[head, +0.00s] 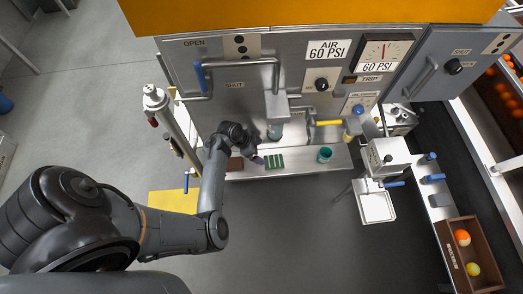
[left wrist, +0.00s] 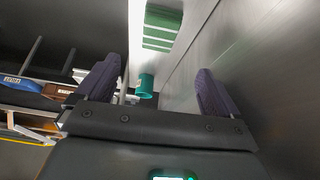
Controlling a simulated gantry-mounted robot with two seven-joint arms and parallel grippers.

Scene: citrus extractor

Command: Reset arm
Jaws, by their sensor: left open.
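My left arm reaches in from the left in the head view. Its gripper (head: 255,152) is over the steel ledge below the machine panel, close to a green ribbed block (head: 274,161). In the left wrist view the two dark fingers (left wrist: 158,85) are spread with nothing between them. The green block (left wrist: 162,28) and a teal cup (left wrist: 145,86) show beyond the fingers. No part labelled as a reset arm is readable. My right gripper is not in view.
The panel has a blue-handled lever (head: 198,76), a gauge (head: 384,52), a blue button (head: 358,109) and a yellow handle (head: 328,123). The teal cup (head: 324,155) stands on the ledge (head: 300,165). A brown crate (head: 468,255) holds fruit at lower right.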

